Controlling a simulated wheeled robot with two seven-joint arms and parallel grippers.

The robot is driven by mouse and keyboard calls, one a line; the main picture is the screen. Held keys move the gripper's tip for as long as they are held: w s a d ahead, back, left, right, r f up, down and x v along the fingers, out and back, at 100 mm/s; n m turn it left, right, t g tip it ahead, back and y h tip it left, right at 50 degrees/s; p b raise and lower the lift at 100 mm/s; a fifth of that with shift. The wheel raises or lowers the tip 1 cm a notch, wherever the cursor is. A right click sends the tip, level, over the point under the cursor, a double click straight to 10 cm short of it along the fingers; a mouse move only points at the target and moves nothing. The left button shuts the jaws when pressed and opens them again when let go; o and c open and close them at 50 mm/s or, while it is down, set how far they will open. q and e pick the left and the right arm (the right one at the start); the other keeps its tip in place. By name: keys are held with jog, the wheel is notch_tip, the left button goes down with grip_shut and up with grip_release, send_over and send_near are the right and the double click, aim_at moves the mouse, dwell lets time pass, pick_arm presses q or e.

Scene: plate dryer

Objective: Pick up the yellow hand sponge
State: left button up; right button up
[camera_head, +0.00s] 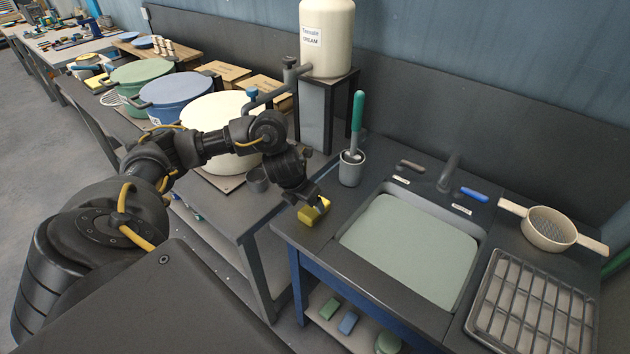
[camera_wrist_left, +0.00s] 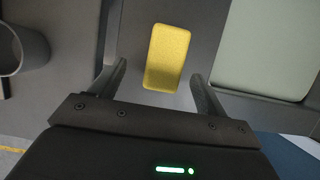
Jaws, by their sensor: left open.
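The yellow hand sponge (camera_head: 309,215) lies on the dark counter just left of the sink in the head view. In the left wrist view the sponge (camera_wrist_left: 167,58) is a yellow block lying between and slightly beyond the two fingers. My left gripper (camera_wrist_left: 160,80) is open, with one finger on each side of the sponge's near end and a gap to both. In the head view my left gripper (camera_head: 313,204) is right over the sponge and partly hides it. My right gripper is not in view.
The sink (camera_head: 410,245) holds greenish water. A grey cup (camera_head: 351,170) with a green-handled brush stands behind the sponge. A wire rack (camera_head: 532,305) and a strainer (camera_head: 549,229) are at the right.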

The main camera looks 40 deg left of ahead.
aim_at(314, 210)
pick_arm(q)
jog(key=shift+f, duration=0.1)
jog(key=x, duration=0.4)
jog(key=shift+w+d+f+p, duration=0.2)
jog(key=shift+w+d+p, duration=0.2)
jog(key=shift+w+f, duration=0.1)
jog(key=shift+f, duration=0.1)
jog(key=shift+f, duration=0.15)
jog(key=c, duration=1)
jog(key=shift+c, duration=0.3)
